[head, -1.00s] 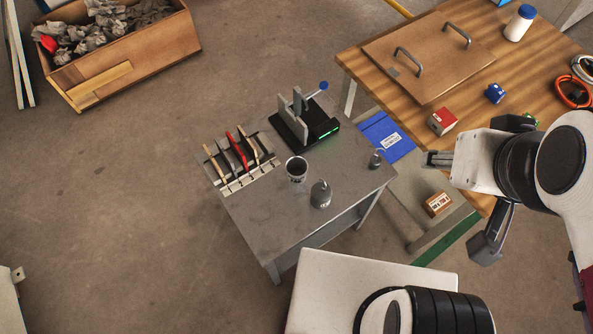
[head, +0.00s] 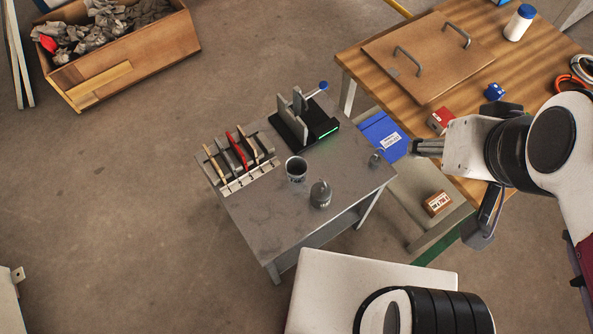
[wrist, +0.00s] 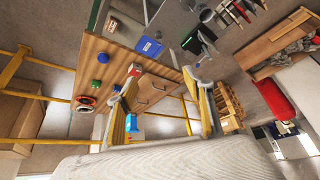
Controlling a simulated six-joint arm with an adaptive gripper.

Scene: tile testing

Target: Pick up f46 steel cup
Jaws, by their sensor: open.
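A grey steel cup (head: 296,172) stands upright on the small grey metal table (head: 262,215), its open mouth facing up. Its marking is too small to read. A grey weight-like piece with a knob (head: 320,196) stands just to its front right. My gripper (head: 420,147) is to the right of the small table, well apart from the cup and pointing left. In the wrist view my gripper's fingers (wrist: 162,80) are spread with nothing between them.
A rack of upright tiles (head: 236,160) stands left of the cup, and a black device with a green light (head: 312,130) behind it. A small hooked weight (head: 376,160) is near the table's right edge. A wooden workbench (head: 450,100) with a handled board (head: 428,60) is at right.

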